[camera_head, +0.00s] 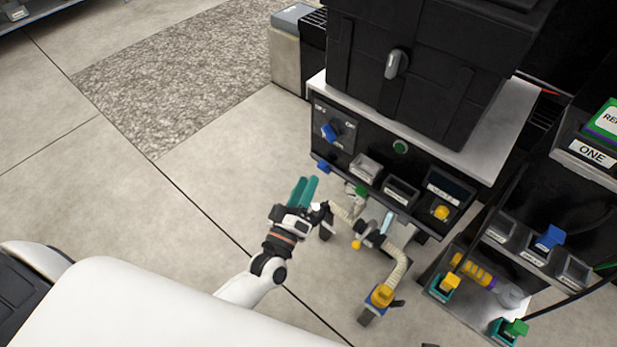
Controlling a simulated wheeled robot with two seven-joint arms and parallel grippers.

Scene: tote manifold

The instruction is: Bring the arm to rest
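My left arm comes in from the lower left, and its gripper (303,190) is left of the black manifold panel (375,165). Its two teal fingers point up and away and lie close side by side. I see nothing held between them, but cannot tell whether they are fully shut. The gripper appears apart from the panel, close to the beige hose (345,213). My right gripper is not in view.
A black tote (430,65) stands on the panel's cabinet. A beige hose runs to a yellow-topped fitting (382,296). At right are a blue knob (549,238), a "ONE" label (592,153) and a green fitting (515,328). Clear floor (130,190) lies left.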

